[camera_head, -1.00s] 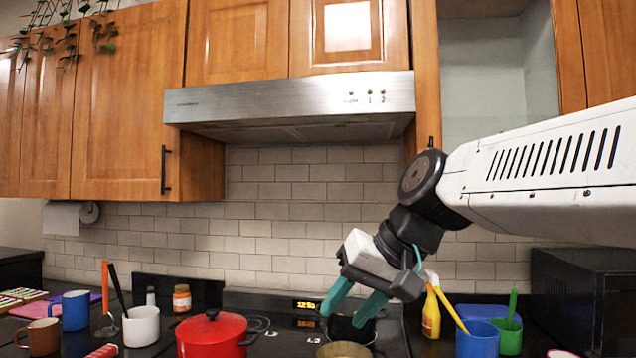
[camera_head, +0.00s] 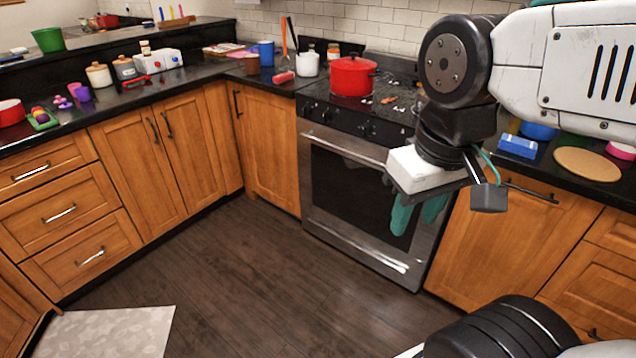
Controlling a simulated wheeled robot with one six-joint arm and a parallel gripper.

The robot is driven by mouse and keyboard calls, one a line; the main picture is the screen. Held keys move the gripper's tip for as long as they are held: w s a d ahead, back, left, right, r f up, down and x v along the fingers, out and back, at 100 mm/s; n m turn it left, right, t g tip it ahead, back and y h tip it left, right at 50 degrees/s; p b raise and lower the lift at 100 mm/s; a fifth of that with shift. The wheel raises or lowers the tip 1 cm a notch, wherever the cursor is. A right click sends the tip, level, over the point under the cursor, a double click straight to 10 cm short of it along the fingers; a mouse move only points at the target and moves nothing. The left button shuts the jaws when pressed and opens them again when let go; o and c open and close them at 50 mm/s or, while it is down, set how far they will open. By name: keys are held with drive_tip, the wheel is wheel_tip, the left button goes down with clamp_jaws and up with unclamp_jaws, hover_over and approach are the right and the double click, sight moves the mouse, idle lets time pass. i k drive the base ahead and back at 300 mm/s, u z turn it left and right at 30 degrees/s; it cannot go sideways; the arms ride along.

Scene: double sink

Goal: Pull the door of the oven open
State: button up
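The oven (camera_head: 336,232) stands under the stove top in the middle of the view, with a dark glass door (camera_head: 356,192) in a steel frame. The door looks shut. Its long steel handle (camera_head: 335,146) runs across the top of the door, and its right end is hidden behind my gripper. My gripper (camera_head: 418,218) points down in front of the right part of the oven door. Its two teal fingers stand a little apart with nothing seen between them. I cannot tell how far the fingers are from the door.
A red pot (camera_head: 352,77) stands on the stove top. Wooden cabinets (camera_head: 270,150) flank the oven on both sides. The dark wooden floor (camera_head: 225,270) before the oven is clear, with a pale mat (camera_head: 112,332) at lower left.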

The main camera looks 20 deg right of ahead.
sight(341, 174)
drive_tip(key=z, duration=1.15)
drive_tip(key=i, duration=1.4)
drive_tip(key=u, duration=0.4)
